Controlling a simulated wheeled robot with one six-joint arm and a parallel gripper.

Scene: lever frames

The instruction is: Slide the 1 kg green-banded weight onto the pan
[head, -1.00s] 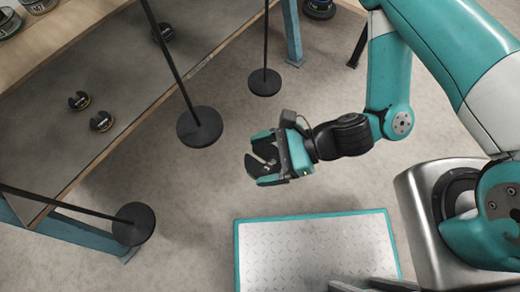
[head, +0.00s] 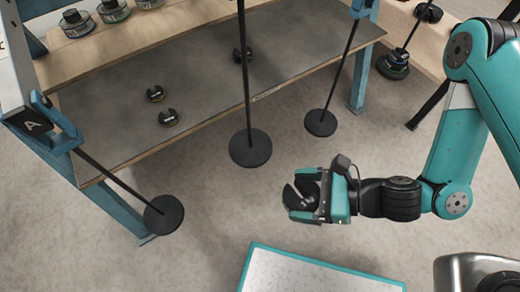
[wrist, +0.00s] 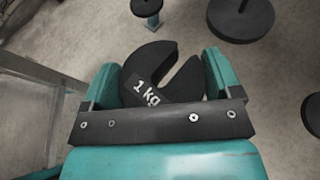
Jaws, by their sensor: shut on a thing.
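My gripper (head: 301,196) is shut on a black slotted weight (wrist: 150,66) marked "1 kg". Its slot opens to the upper right in the wrist view, away from my palm. No green band shows on it from these sides. Round black pans hang on thin rods: a left pan (head: 164,215) under the mark A, a middle pan (head: 250,148) and a right pan (head: 321,123). They look bare. The held weight is apart from all of them, right of and below the middle pan in the head view. One pan (wrist: 242,18) shows at the wrist view's upper right.
A farther hanger (head: 393,64) at the right carries weights. Several slotted weights, such as one (head: 169,118), lie on the grey-topped bench (head: 130,140). Blue legs (head: 361,80) support the bench. A teal-edged metal plate (head: 310,275) is at the bottom. Open floor surrounds my gripper.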

